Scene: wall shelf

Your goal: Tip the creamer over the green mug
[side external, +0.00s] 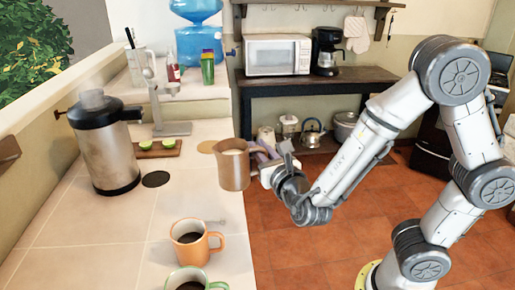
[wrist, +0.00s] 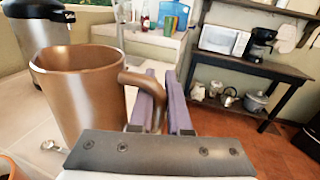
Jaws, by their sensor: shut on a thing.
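The creamer is a copper-brown jug (side external: 234,170); it stands upright at the counter's right edge in the side view, and fills the left of the wrist view (wrist: 82,95). My gripper (side external: 262,165) is shut on its handle, with the purple fingers (wrist: 165,105) on either side of the handle in the wrist view. I cannot tell whether the jug touches the counter. The green mug (side external: 190,280) is at the bottom of the side view, partly cut off, with dark liquid inside. It is nearer the camera than the creamer and apart from it.
An orange mug (side external: 195,243) with dark liquid stands between creamer and green mug. A spoon (side external: 212,222) lies behind it. A large steel urn (side external: 107,150) and a board with limes (side external: 155,148) are at the left. The tiled counter (side external: 125,235) is clear at the front left.

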